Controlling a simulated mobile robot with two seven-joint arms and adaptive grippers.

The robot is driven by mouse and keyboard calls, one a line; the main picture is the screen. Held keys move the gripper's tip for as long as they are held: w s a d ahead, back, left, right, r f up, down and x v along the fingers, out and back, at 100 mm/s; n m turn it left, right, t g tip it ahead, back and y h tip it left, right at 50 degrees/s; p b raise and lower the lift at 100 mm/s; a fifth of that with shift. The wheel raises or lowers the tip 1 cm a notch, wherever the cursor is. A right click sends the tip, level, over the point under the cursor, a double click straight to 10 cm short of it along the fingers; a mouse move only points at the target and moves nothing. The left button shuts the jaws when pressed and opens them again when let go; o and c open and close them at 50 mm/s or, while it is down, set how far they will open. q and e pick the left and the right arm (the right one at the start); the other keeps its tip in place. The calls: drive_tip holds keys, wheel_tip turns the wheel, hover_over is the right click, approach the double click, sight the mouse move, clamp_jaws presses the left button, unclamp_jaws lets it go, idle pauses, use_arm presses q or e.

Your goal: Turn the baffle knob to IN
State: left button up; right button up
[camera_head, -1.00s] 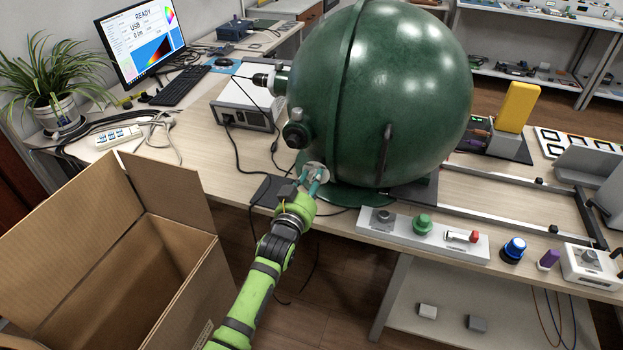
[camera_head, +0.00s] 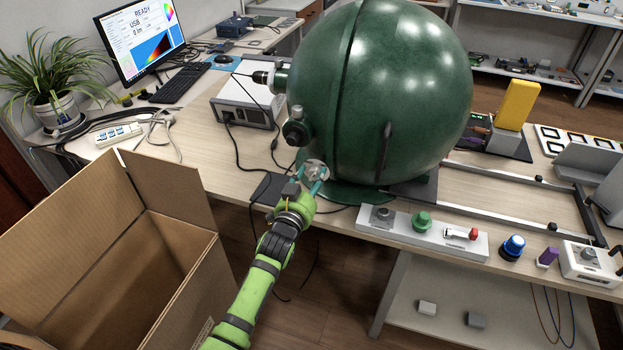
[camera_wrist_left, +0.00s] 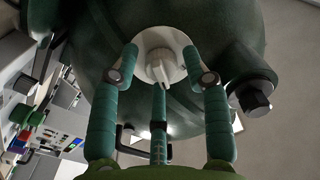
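The baffle knob is a pale knob (camera_wrist_left: 162,68) on a round whitish plate (camera_wrist_left: 150,42) low on the side of the dark green sphere (camera_head: 405,90). The knob also shows in the head view (camera_head: 316,170). My left gripper (camera_head: 312,180) is at the knob. In the left wrist view its teal fingers (camera_wrist_left: 160,75) are spread around the knob, with a visible gap on both sides, and they hold nothing. Whether a fingertip touches the plate, I cannot tell. Any label by the knob is too small to read. My right gripper is not in view.
A second dark knob (camera_head: 295,133) sticks out of the sphere above left. A panel with several controls (camera_head: 400,232) lies along the table's front edge to the right. An open cardboard box (camera_head: 180,265) stands left of my arm. A grey instrument (camera_head: 243,105) stands behind.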

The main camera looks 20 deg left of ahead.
use_arm(q)
drive_tip(key=shift+s, duration=0.1)
drive_tip(key=s, duration=1.2)
drive_tip(key=shift+a, duration=0.2)
drive_tip(key=shift+w, duration=0.1)
